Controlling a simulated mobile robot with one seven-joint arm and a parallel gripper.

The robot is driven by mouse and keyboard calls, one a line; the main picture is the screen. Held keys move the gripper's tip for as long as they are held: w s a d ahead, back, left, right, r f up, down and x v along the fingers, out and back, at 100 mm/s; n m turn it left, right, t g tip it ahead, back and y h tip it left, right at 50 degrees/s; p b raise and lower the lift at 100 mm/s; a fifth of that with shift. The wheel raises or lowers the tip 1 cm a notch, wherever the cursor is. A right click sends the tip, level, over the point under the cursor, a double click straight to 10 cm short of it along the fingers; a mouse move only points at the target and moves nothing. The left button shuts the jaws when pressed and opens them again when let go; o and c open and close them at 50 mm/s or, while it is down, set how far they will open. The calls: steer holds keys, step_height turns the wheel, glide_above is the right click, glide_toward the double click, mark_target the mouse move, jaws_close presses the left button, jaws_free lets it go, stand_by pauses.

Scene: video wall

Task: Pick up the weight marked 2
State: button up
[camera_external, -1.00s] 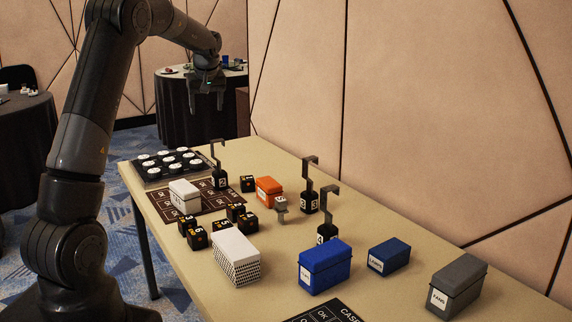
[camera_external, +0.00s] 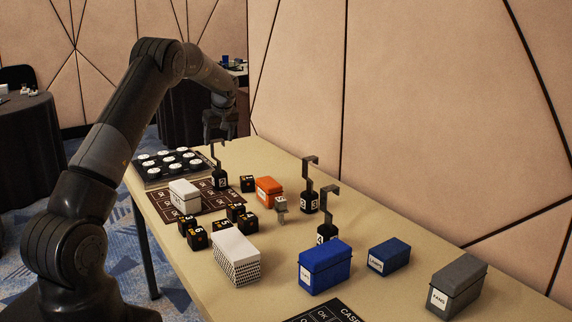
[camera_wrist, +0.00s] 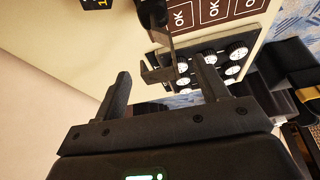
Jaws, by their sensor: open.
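Three black weights with tall hooked stems stand on the table in the external view: a far one (camera_external: 220,181), a middle one (camera_external: 309,204) and a near one (camera_external: 327,233). The far one's white label looks like a 2; the middle label is too small to read surely, and the near one looks like a 3. My gripper (camera_external: 221,128) is above the far weight, its fingers partly hidden by dimness. In the wrist view my gripper (camera_wrist: 165,88) is open and empty, and a weight's hook (camera_wrist: 160,72) shows between and beyond the fingertips.
A black tray with white discs (camera_external: 170,163) lies just left of the far weight, and a brown card mat (camera_external: 215,201) in front. Black number cubes (camera_external: 197,240), an orange box (camera_external: 268,190) and white boxes (camera_external: 236,257) stand nearby. Blue and grey boxes are at the right.

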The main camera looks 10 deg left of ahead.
mark_target(218, 140)
steer(key=x, duration=0.5)
steer(key=shift+w+a+r, duration=0.1)
steer(key=shift+w, duration=0.15)
steer(key=shift+c, duration=0.5)
jaws_close()
steer(key=shift+r, duration=0.1)
